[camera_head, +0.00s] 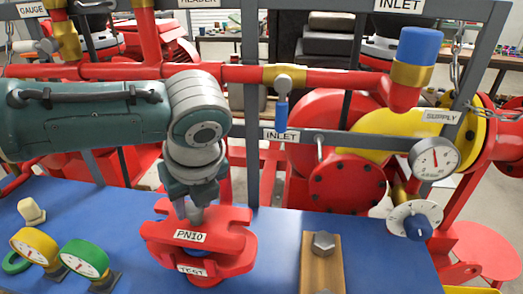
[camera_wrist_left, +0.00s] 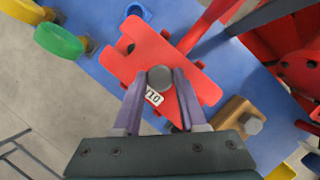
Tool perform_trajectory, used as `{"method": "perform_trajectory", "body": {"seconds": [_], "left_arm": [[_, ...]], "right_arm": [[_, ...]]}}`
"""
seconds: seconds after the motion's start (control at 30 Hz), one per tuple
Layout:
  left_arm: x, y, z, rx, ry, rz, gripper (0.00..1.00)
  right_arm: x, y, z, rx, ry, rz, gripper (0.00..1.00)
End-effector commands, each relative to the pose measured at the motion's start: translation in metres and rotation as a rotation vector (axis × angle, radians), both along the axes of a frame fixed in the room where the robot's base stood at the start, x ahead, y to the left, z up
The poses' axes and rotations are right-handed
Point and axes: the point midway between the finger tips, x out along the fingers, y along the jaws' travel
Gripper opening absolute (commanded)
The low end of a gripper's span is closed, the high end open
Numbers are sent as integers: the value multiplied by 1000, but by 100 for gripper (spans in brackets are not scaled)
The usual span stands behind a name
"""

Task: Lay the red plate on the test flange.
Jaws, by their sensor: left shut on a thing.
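The red plate (camera_head: 222,243), labelled PN10, has a grey knob on top. My left gripper (camera_head: 194,210) comes down from above and is shut on that knob. In the left wrist view the plate (camera_wrist_left: 140,55) lies beyond the fingers (camera_wrist_left: 160,82), with cut-outs along its edges. The red test flange (camera_head: 192,284), with a TEST label, shows directly below the plate at the bench front. The plate hides most of the flange. I cannot tell whether the two touch. My right gripper is not in view.
On the blue bench (camera_head: 120,215), a yellow gauge (camera_head: 35,246) and a green gauge (camera_head: 85,260) stand at the left. A wooden block with a bolt (camera_head: 322,262) stands right of the flange. Grey frame posts and red pipes rise behind. A dial with a blue knob (camera_head: 417,222) hangs at the right.

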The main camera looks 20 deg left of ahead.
Motion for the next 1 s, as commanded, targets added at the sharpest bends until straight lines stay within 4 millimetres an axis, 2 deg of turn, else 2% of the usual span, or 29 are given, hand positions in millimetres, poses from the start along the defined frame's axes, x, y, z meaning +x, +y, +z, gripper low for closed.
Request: {"method": "perform_trajectory", "body": {"seconds": [1.0], "left_arm": [[1,0,-21,0,-2,-1,0]], "right_arm": [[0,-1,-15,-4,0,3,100]]}}
